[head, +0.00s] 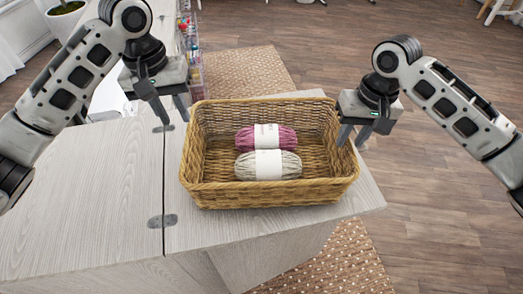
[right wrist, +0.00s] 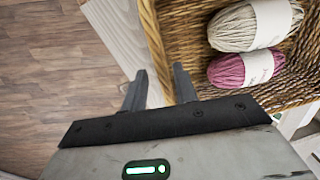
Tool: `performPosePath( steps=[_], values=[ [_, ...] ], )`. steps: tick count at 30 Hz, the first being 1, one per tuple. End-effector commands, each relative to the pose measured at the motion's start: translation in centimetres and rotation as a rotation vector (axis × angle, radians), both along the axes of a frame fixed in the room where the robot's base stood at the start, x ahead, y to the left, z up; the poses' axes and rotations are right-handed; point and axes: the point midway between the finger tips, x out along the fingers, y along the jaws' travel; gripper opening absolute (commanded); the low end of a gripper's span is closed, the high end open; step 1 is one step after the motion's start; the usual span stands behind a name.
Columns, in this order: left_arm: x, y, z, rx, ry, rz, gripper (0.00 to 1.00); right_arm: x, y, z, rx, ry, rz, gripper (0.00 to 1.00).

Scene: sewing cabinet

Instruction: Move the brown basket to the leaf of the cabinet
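The brown wicker basket (head: 268,194) stands upright on the pale wood panel (head: 215,232) right of the cabinet's hinged seam. A purple yarn skein (head: 247,141) and a grey one (head: 287,165) lie inside. My left gripper (head: 171,112) is open beside the basket's back left corner, its right finger close to the rim. My right gripper (head: 354,136) is open at the basket's right side. In the right wrist view its fingers (right wrist: 158,88) are apart by the basket rim (right wrist: 155,45), with nothing visibly clamped. Contact with the wicker cannot be told.
The cabinet's left panel (head: 85,205) is bare, with free room. Two metal hinges (head: 162,221) mark the seam. A rack of coloured items (head: 190,45) stands behind the cabinet. A potted plant (head: 66,12) is at the back left. Wood floor lies to the right.

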Motion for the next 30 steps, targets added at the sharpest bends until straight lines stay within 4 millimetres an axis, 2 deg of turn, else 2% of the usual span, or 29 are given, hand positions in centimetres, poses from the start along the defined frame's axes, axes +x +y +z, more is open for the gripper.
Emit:
performPosePath(
  steps=[3,10,15,30],
  values=[
    [0.0,0.0,0.0,0.000,0.000,0.000,0.29,0.1,-0.3,2.6,0.001,-0.004,0.001,0.29],
    [0.0,0.0,-0.1,0.000,0.001,0.000,0.29,0.0,-0.6,5.5,0.000,0.000,0.000,0.29],
    [0.0,0.0,-0.1,0.000,0.001,0.000,0.29,0.0,-0.7,6.0,0.000,0.001,0.000,0.29],
    [0.0,0.0,0.0,0.000,0.001,0.000,0.29,0.0,-0.7,6.0,0.000,0.001,0.001,0.29]
  ],
)
